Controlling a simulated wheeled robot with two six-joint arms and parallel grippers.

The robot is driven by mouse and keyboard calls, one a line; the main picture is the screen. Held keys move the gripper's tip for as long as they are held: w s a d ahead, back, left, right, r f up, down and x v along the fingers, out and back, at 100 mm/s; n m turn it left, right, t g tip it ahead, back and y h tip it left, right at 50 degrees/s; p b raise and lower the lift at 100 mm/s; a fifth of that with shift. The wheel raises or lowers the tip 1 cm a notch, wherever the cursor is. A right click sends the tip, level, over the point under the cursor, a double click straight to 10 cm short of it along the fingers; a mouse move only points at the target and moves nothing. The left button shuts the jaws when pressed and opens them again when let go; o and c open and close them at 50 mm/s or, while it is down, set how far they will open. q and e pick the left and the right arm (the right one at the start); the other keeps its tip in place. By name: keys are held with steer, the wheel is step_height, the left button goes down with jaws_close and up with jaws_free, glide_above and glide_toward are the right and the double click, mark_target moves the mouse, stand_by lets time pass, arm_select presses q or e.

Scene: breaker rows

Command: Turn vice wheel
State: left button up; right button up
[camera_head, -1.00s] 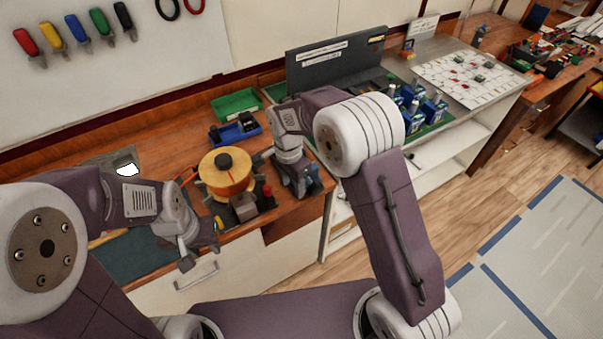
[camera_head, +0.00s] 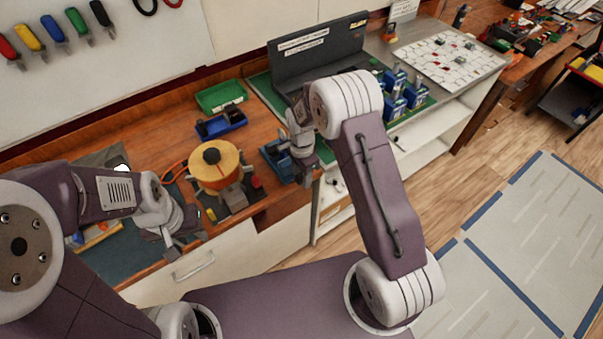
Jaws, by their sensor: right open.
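A round orange-yellow wheel-like part (camera_head: 216,167) with a black knob on top stands on the wooden bench. A grey metal block (camera_head: 231,192) sits at its front; I cannot tell clearly whether this is the vice. My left gripper (camera_head: 181,233) hangs in front of and left of the wheel, over the bench's front edge, apart from it. Its fingertips are too small to tell whether they are open or shut. My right gripper (camera_head: 306,174) is open, points down right of the wheel and is apart from it. It partly hides a blue bin (camera_head: 275,158).
A green bin (camera_head: 221,96) and a blue tray (camera_head: 221,124) with dark items stand behind the wheel. A small red part (camera_head: 256,182) and a yellow part (camera_head: 211,215) are close beside it. A dark panel (camera_head: 320,55) and blue breaker-like units (camera_head: 394,95) stand right.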

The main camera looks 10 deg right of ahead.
steer(key=shift+f, duration=0.1)
steer(key=shift+c, duration=0.3)
jaws_close()
steer(key=shift+a+f+h+b, duration=0.1)
steer(key=shift+f+h+b, duration=0.05)
steer(key=shift+h+b, duration=0.4)
steer(key=h+b, duration=0.1)
steer(key=b, duration=0.3)
steer(key=t+h+b, duration=0.1)
steer(key=h+b, duration=0.1)
steer(key=b, duration=0.1)
steer(key=a+f+t+h+b, duration=0.1)
steer(key=b, duration=0.3)
steer(key=shift+s+h+b, duration=0.15)
steer(key=shift+h+b, duration=0.2)
steer(key=shift+r+h+b, duration=0.2)
steer(key=shift+h+b, duration=0.3)
steer(key=shift+b, duration=0.5)
steer(key=shift+s+t, duration=0.1)
steer(key=shift+t, duration=0.2)
